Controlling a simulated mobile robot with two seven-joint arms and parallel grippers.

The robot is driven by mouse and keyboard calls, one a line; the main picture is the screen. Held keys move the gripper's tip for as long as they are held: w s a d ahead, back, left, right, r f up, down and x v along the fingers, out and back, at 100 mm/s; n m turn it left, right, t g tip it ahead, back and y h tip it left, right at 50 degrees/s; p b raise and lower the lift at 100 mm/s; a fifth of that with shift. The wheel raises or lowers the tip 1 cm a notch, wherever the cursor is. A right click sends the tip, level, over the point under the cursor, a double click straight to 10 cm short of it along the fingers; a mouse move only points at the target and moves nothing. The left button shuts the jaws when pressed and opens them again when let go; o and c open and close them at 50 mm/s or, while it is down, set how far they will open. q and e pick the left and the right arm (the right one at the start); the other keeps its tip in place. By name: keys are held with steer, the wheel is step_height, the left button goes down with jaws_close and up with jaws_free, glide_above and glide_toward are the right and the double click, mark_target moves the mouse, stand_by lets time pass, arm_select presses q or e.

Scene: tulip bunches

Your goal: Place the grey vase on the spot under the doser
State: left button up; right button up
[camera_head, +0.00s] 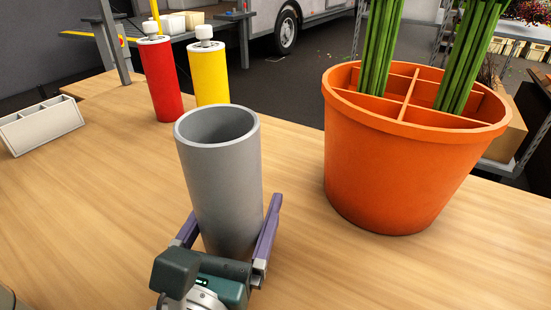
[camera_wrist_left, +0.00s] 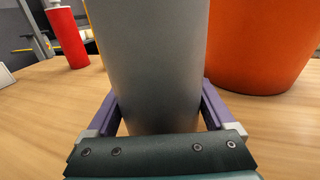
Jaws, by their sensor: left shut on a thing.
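The grey vase (camera_head: 222,180) is a tall, hollow cylinder, upright and open at the top. My left gripper (camera_head: 230,222) has its purple fingers on either side of the vase's lower part and is shut on it. The vase (camera_wrist_left: 150,65) also fills the middle of the left wrist view between the fingers (camera_wrist_left: 160,110). The gripper hides the vase's foot in the head view, so I cannot tell whether it touches the table. I cannot make out for sure a doser or a marked spot. My right gripper is not in view.
An orange divided pot (camera_head: 390,165) with green stems stands to the right. A red bottle (camera_head: 160,80) and a yellow bottle (camera_head: 209,75) stand behind the vase. A white compartment box (camera_head: 40,125) is at the left. The wooden table (camera_head: 90,210) is clear left of the vase.

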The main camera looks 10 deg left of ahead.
arm_select(q)
steer(key=shift+f, duration=0.7)
steer(key=shift+f+b, duration=0.25)
steer(key=shift+b, duration=0.1)
steer(key=o, duration=1.2)
steer(key=shift+r, duration=0.1)
